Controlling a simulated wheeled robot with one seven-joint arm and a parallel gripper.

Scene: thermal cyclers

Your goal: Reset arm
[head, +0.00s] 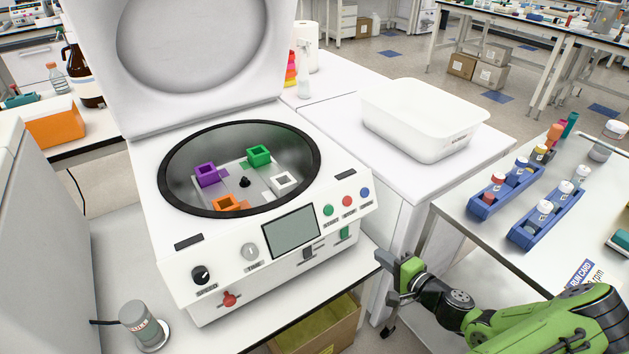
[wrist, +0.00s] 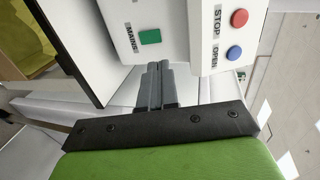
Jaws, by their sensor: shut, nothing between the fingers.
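My gripper (head: 388,281) is at the lower middle of the head view, at the right front corner of the white centrifuge (head: 190,258). In the wrist view its fingers (wrist: 154,85) are together with nothing between them. They point toward the centrifuge's front panel, near the green MAINS switch (wrist: 150,37) and the red STOP button (wrist: 239,18). Whether they touch the panel I cannot tell. My green arm reaches in from the lower right. The centrifuge lid (head: 205,45) stands open. Inside the bowl are purple (head: 206,175), green (head: 259,155), white (head: 283,183) and orange (head: 227,204) holders.
A white tub (head: 425,115) stands on the counter behind. Blue racks (head: 547,218) with capped tubes are on the right table. A grey cylinder (head: 143,324) stands at the lower left. A cardboard box (head: 325,325) is under the bench. Floor shows between bench and right table.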

